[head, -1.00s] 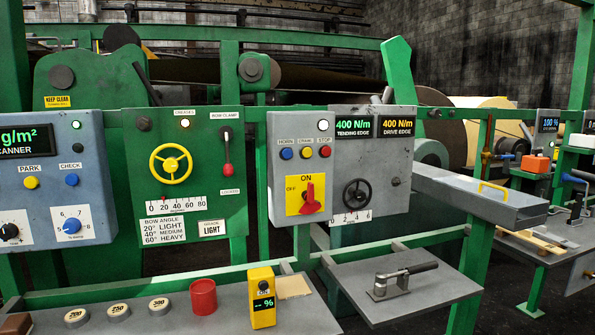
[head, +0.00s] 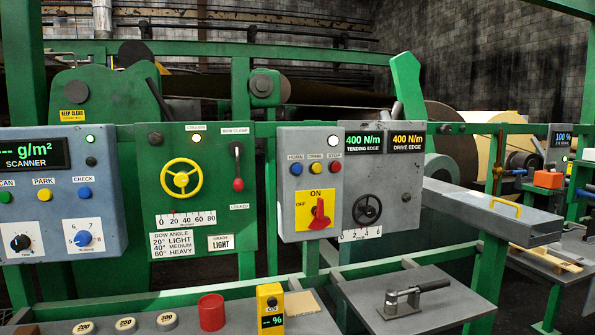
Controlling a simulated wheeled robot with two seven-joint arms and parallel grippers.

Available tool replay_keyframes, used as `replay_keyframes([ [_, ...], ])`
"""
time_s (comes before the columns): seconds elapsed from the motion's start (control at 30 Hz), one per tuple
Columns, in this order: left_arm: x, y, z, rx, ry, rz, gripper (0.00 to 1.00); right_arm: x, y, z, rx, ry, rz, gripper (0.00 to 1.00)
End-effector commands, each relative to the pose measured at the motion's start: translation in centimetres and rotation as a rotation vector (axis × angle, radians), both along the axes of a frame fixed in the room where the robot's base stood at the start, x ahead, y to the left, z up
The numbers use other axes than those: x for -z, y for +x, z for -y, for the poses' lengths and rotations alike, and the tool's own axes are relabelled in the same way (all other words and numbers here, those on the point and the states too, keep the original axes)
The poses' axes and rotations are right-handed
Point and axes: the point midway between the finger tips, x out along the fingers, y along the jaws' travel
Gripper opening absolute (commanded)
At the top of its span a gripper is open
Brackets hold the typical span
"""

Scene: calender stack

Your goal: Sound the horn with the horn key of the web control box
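The web control box (head: 287,219) is a grey box mounted on the green rail near the middle of the head view. Its top row has three keys: a blue horn key (head: 297,169) at the left, a yellow key (head: 316,168) in the middle and a red stop key (head: 335,167) at the right. A white lamp (head: 333,140) is lit above them. Below sits a red rotary switch (head: 319,214) on a yellow plate marked ON and OFF. Neither of my grippers shows in the head view.
A green panel with a yellow handwheel (head: 181,178) and red-knobbed lever stands left of the box. A tension display panel with a black handwheel (head: 366,209) adjoins it at right. A lower shelf holds a red cup (head: 211,312) and a yellow meter (head: 270,309).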

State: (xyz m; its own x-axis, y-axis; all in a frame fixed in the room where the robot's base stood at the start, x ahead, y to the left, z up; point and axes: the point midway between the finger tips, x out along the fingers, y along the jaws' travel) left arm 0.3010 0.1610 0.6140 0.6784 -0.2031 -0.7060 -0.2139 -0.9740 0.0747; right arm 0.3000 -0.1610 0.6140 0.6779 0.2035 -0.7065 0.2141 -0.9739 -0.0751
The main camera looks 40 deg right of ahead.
Motion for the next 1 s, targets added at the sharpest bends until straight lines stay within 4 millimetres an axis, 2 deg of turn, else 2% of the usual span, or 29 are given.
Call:
replay_keyframes([
  [0.03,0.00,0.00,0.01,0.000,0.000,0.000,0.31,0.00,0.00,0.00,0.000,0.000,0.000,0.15],
  [0.1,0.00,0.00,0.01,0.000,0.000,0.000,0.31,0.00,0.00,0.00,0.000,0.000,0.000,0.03],
  [0.13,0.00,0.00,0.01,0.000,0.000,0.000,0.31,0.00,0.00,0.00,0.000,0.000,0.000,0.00],
  [1.0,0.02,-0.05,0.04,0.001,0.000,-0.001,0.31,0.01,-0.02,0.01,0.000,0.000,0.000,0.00],
])
